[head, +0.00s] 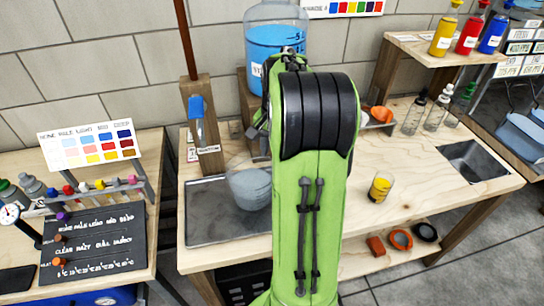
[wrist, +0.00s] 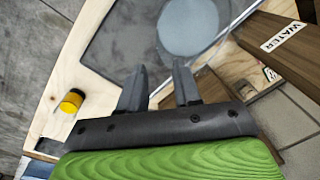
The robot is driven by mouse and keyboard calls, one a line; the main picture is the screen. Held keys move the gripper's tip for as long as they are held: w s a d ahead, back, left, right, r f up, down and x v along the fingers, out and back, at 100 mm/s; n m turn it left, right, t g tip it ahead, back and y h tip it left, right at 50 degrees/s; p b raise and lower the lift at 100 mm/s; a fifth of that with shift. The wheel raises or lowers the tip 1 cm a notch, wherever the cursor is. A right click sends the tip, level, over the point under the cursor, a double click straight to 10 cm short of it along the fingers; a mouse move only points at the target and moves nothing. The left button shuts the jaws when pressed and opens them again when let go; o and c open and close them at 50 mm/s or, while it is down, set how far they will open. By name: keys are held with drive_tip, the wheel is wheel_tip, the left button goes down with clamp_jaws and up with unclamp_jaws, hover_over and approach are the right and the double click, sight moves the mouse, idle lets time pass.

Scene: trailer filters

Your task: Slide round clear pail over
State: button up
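The round clear pail (head: 248,187) stands on the dark grey tray (head: 215,225) set in the wooden workbench, left of my green arm in the head view. It looks pale blue-grey inside. In the wrist view the pail (wrist: 190,27) shows as a round grey-blue disc near the top, over the dark tray (wrist: 120,45). My gripper (wrist: 159,84) has its two dark fingers apart with nothing between them. The pail lies beyond the fingertips, apart from them in the picture. In the head view my arm hides the gripper.
A wooden post (head: 203,130) with a blue-handled tap stands behind the pail, near a large blue water jug (head: 275,45). Clear bottles (head: 414,115) and a small sink (head: 468,160) are farther right.

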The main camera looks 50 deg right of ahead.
drive_tip(key=f+b, duration=0.1)
drive_tip(key=f, duration=0.4)
drive_tip(key=f+b, duration=0.2)
drive_tip(key=f, duration=0.3)
drive_tip(key=w+f+b, duration=0.1)
drive_tip(key=f, duration=0.4)
drive_tip(key=shift+a+f, duration=0.15)
drive_tip(key=shift+f, duration=0.15)
clamp_jaws()
idle(0.6)
